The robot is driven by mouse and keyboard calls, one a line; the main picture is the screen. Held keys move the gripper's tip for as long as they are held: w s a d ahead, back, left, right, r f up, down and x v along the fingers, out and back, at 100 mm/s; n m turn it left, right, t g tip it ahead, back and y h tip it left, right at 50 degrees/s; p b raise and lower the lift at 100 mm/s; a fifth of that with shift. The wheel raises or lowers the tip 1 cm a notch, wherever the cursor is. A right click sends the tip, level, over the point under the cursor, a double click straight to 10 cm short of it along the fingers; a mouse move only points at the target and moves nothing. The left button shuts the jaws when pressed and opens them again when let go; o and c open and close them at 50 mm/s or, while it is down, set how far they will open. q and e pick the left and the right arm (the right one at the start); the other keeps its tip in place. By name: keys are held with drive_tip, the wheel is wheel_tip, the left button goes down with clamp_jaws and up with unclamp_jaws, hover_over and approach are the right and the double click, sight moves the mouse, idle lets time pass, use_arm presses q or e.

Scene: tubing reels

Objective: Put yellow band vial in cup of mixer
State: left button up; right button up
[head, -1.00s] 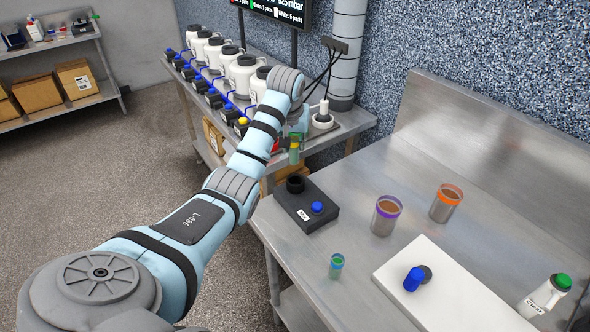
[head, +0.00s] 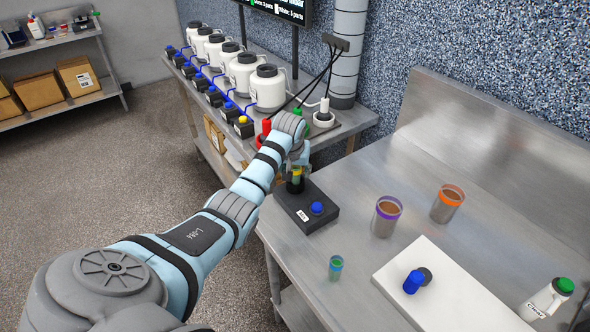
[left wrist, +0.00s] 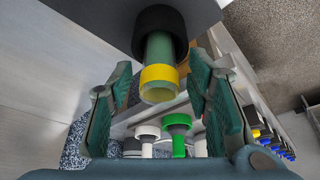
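The yellow band vial (left wrist: 158,62) is a green tube with a yellow ring near its outer end. Its other end is inside the black cup (left wrist: 160,25) of the mixer. In the head view the mixer is a dark box (head: 322,222) with a blue button, at the left edge of the steel table, and the vial's yellow band (head: 297,171) shows above the cup. My left gripper (left wrist: 160,98) is open, one finger on each side of the vial with a visible gap to both. It also shows over the mixer in the head view (head: 298,172). My right gripper is not in view.
A blue-banded vial (head: 335,268) stands on the table in front of the mixer. Purple-rimmed (head: 385,220) and orange-rimmed (head: 447,205) cups stand to the right. A white board (head: 455,300) carries a blue-capped item. White jars (head: 269,90) line the back bench.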

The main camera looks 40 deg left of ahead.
use_arm(q)
drive_tip(key=shift+s+d+r, duration=0.15)
drive_tip(key=shift+s+r, duration=0.1)
drive_tip(key=shift+r, duration=0.2)
drive_tip(key=v, duration=1.1)
drive_tip(key=shift+s+r, duration=0.15)
drive_tip(key=shift+r, duration=0.1)
drive_tip(key=shift+f, duration=0.1)
